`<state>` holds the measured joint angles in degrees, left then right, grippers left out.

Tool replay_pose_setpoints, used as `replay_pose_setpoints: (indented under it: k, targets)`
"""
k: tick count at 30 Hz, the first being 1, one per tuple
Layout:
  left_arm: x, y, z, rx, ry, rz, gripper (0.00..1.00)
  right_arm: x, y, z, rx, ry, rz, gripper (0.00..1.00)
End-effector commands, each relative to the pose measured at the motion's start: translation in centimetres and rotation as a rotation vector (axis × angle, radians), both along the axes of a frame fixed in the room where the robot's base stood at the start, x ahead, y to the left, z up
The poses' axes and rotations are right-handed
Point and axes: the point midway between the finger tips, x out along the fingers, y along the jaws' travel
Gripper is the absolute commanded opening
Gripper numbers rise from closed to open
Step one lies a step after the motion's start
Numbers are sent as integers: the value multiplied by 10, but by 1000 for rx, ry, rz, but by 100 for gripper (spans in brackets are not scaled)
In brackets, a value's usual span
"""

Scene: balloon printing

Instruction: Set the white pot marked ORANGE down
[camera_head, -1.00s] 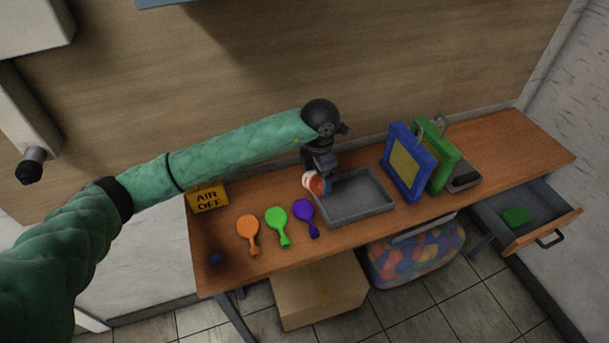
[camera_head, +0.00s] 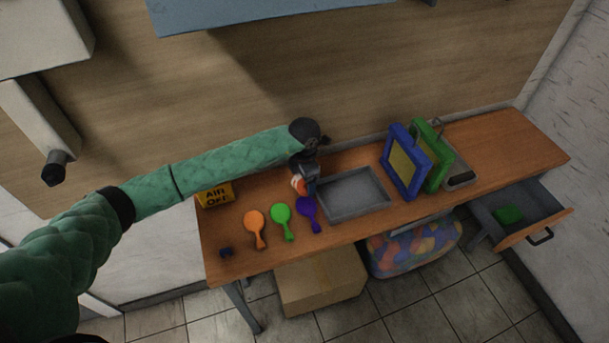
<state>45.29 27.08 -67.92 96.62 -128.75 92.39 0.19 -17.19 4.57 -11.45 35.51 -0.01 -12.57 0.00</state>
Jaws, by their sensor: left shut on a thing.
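The white pot (camera_head: 297,184) shows as a small white and orange shape at the left edge of the grey tray, low over the table (camera_head: 237,262). My left gripper (camera_head: 304,180) is shut on the pot and covers much of it from above. The marking on the pot is too small to read. I cannot tell whether the pot touches the table. My right gripper is not in view.
Orange (camera_head: 256,222), green (camera_head: 281,216) and purple (camera_head: 307,209) balloons lie in front of the pot. The grey tray (camera_head: 352,211) is just right of it. Blue (camera_head: 402,165) and green (camera_head: 434,150) frames stand further right. A yellow AIR OFF block (camera_head: 215,194) is at left. The drawer (camera_head: 522,212) is open.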

Motion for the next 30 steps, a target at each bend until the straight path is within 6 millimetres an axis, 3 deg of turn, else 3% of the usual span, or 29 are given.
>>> replay_pose_setpoints:
  k: [2, 12, 13, 16, 26, 30]
  targets:
    - [0, 0, -3, 0, 0, 0, 39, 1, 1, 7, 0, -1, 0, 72]
    - [0, 0, -9, 0, -1, -1, 39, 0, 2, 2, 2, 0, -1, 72]
    - [0, 0, -8, 0, -1, -1, 80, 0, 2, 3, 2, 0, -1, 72]
    - [0, 0, -8, 0, -1, -1, 98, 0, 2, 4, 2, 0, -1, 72]
    - [0, 0, -6, 0, -1, -1, 98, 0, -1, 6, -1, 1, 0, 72]
    - [1, -1, 3, -2, -3, -1, 98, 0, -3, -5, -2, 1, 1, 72]
